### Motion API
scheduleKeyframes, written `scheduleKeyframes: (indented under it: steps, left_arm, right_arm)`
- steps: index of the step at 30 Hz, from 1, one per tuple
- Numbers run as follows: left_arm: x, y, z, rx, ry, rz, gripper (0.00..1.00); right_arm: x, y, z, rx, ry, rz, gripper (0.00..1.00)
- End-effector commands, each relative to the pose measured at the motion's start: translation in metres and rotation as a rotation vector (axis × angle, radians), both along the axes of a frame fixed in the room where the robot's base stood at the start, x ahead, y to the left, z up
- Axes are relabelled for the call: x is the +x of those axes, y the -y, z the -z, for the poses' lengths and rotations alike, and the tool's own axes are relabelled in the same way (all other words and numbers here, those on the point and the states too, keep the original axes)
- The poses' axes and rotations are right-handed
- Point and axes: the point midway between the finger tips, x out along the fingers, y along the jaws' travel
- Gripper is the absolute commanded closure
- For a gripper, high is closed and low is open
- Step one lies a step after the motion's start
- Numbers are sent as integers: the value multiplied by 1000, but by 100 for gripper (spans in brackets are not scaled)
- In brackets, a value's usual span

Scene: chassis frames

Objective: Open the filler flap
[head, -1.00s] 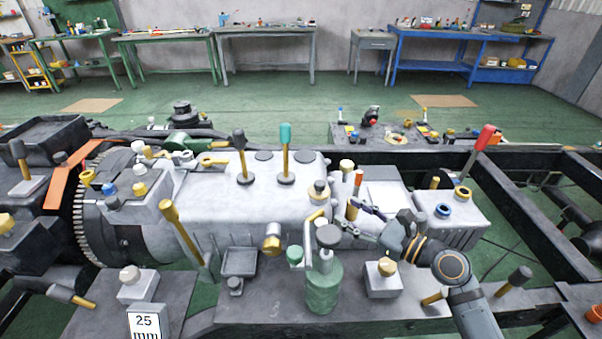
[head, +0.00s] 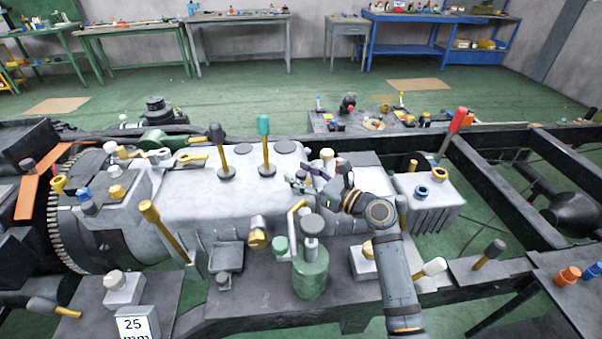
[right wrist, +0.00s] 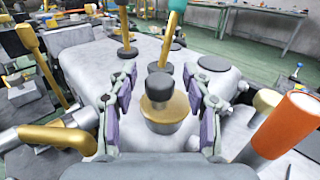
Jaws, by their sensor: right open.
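My right gripper (head: 308,178) reaches over the right end of the light-grey housing (head: 205,200). In the right wrist view its two purple-padded fingers (right wrist: 160,76) are open. Between and just beyond them is a round gold piece with a dark-grey knob (right wrist: 159,90), one finger on each side. I see no finger clearly touching it. This piece may be the filler flap, but I cannot tell for sure. In the head view it is mostly hidden by the gripper. My left gripper is not in view.
An orange cylinder (right wrist: 285,125) stands close right of the fingers, and a gold-and-grey pipe (right wrist: 60,138) lies left. Two upright levers, dark (head: 218,150) and teal-topped (head: 264,145), rise behind. A green bottle (head: 310,268) stands in front. A red-handled lever (head: 452,132) is to the right.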

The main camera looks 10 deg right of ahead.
Motion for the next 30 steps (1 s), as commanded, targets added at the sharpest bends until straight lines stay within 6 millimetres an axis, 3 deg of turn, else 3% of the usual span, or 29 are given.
scheduleKeyframes:
  steps: [8,19,27,30]
  left_arm:
    - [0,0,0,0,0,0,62]
    - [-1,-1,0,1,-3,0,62]
    - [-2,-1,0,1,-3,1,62]
    - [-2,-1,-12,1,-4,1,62]
  right_arm:
    - [1,-1,0,-1,1,0,51]
    - [1,-1,0,0,0,0,100]
    - [1,-1,0,-1,-1,0,100]
    - [2,-1,-5,0,-14,0,100]
